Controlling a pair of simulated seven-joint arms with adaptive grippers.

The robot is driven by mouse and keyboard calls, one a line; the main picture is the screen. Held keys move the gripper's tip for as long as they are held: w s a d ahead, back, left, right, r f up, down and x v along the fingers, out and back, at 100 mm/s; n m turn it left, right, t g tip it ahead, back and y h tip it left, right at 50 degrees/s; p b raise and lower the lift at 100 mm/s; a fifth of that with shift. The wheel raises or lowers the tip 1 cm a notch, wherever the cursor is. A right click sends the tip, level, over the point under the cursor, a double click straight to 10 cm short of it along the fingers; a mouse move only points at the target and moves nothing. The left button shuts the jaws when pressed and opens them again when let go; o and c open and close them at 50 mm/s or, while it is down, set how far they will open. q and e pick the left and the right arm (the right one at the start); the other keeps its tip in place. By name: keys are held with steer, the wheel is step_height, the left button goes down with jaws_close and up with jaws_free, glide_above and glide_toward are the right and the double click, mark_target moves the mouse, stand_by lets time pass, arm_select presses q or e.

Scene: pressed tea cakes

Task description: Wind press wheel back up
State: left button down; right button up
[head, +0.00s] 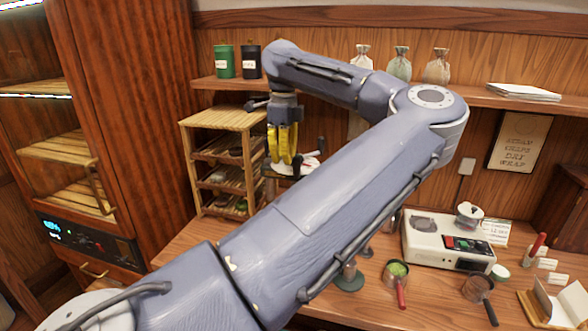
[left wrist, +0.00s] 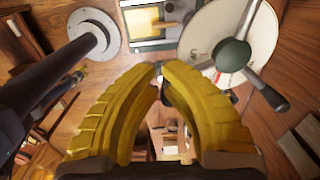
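The press wheel (left wrist: 234,56) shows in the left wrist view, with a dark green hub and metal spokes ending in dark knobs, in front of a round white face (left wrist: 197,38). In the head view the press is mostly hidden behind my left arm; a black knob (head: 321,143) shows. My left gripper (head: 285,159) points down beside the press. In the left wrist view its fingertips (left wrist: 159,69) are close together, with a dark thing just past them. I cannot tell whether they grip it. My right gripper is not in view.
A wooden rack (head: 188,150) stands left of the gripper, near a tall cabinet (head: 130,120). A shelf with jars and bags is above. Right on the counter are a white scale (head: 425,252), a green-filled cup (head: 398,269) and a dark-handled strainer (head: 478,288).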

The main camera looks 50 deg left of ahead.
arm_select(q)
steer(key=shift+w+d, duration=0.4)
steer(key=shift+d, duration=0.25)
steer(key=shift+w+d, duration=0.4)
steer(key=shift+d, duration=0.2)
steer(key=shift+w+d, duration=0.1)
steer(key=shift+w, duration=0.05)
steer(key=shift+w+d, duration=1.1)
steer(key=shift+w, duration=0.25)
steer(key=shift+w+d, duration=0.15)
steer(key=shift+w, duration=0.75)
steer(key=shift+w+d, duration=0.1)
steer(key=shift+w, duration=0.75)
steer(key=shift+s, duration=0.15)
glide_toward(297, 158)
steer(key=shift+w+d+f, duration=0.35)
steer(key=shift+w+d, duration=0.2)
steer(key=shift+w, duration=0.15)
steer(key=shift+w+d+f, duration=0.4)
steer(key=shift+w+d, duration=0.1)
steer(key=shift+w, duration=0.25)
steer(key=shift+w+d+f, duration=0.35)
steer(key=shift+w+d, duration=0.2)
steer(key=shift+w, duration=0.15)
